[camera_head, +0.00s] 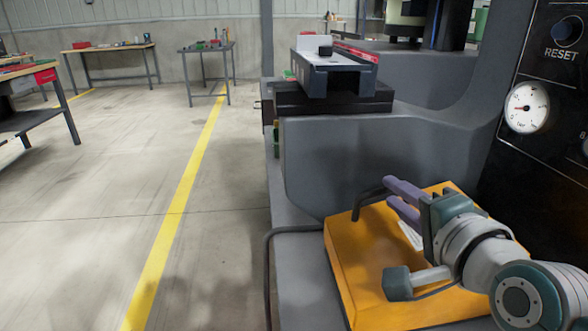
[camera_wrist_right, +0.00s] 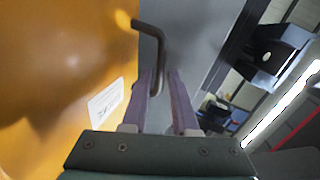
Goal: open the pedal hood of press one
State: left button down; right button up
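The pedal hood (camera_head: 372,262) is an orange box-like cover low on the front of the press, with a pale label on top. It appears closed in the head view. A dark bent bar handle (camera_head: 368,203) stands at its far left edge. My right gripper (camera_head: 388,192) has purple fingers and is beside the handle. In the right wrist view the handle (camera_wrist_right: 161,45) reaches down to the fingertips (camera_wrist_right: 162,78), with its lower end between or just behind them. The fingers are apart; I cannot tell whether they touch it. My left gripper is out of view.
A grey press body (camera_head: 380,160) rises behind the hood. A dark panel with a gauge (camera_head: 526,107) and a reset button (camera_head: 567,31) is at the right. A dark tube rail (camera_head: 268,270) runs along the left of the base. The floor at left is open, with workbenches (camera_head: 108,46) farther back.

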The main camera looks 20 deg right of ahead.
jog(key=b+x, duration=0.1)
jog(key=x, duration=0.5)
jog(key=shift+c, duration=0.4)
grip_shut()
dwell(0.9)
